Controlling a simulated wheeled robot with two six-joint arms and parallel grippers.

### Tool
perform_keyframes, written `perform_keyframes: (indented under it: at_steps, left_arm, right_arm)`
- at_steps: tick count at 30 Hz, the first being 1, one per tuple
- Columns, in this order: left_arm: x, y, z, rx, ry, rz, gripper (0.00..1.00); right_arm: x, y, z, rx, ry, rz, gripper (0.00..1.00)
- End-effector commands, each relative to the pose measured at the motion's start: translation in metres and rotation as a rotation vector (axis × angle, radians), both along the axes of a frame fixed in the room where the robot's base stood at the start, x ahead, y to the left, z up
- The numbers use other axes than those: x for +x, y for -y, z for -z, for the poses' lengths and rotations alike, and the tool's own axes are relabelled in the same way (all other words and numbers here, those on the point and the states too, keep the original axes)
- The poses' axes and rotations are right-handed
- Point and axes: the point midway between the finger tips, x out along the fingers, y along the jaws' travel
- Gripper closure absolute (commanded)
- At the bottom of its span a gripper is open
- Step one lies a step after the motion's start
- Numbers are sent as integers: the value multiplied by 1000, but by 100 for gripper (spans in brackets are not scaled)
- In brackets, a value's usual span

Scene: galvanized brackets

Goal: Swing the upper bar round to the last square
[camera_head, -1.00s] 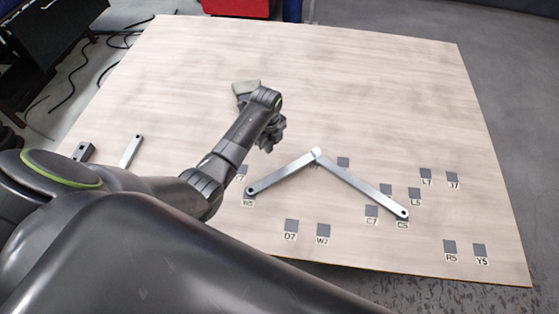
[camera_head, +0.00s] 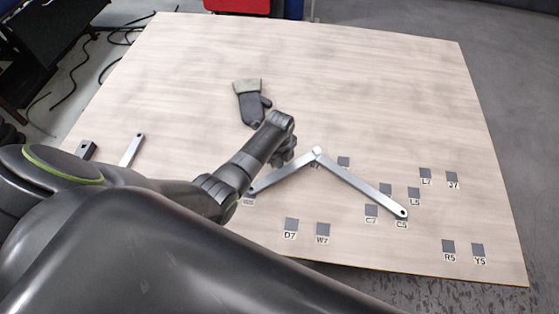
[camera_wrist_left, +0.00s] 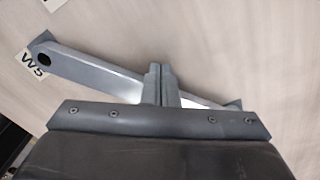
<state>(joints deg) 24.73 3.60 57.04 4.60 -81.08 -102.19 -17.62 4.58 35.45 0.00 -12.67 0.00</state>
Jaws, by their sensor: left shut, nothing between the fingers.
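Two grey metal bars meet at a light hub (camera_head: 317,153) on the table. The left bar (camera_head: 272,182) runs down-left to the square marked W5; its holed end shows in the left wrist view (camera_wrist_left: 90,75). The right bar (camera_head: 362,185) runs down-right and ends by the square marked C5. I cannot tell which bar lies on top at the hub. My left gripper (camera_head: 288,157) is shut and empty over the left bar, near its middle; its closed fingers (camera_wrist_left: 160,72) cover part of that bar in the wrist view. I cannot tell whether they touch it.
Several dark labelled squares lie around the bars, such as D7 (camera_head: 291,224), W7 (camera_head: 323,229), C7 (camera_head: 371,210), R5 (camera_head: 448,246) and Y5 (camera_head: 478,250). A loose short bar (camera_head: 132,150) and a bracket (camera_head: 86,150) lie at left. The far table is clear.

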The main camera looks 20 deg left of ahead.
Motion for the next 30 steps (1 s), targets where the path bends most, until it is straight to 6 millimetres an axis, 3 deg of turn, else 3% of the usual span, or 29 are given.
perform_keyframes:
  at_steps: [5, 12, 15, 30]
  left_arm:
    - [-3, 11, -2, -3, -2, 1, 100]
    - [-17, 60, -4, -5, -2, 2, 100]
    - [-20, 71, -2, -3, -1, 1, 100]
    - [-21, 72, -1, 0, 0, 0, 100]
  right_arm:
    - [4, 0, -7, 0, 5, -1, 64]
    - [7, 0, -28, -1, 9, -2, 64]
    - [7, 0, -31, -1, 10, -2, 64]
    - [7, 0, -31, -1, 11, -2, 64]
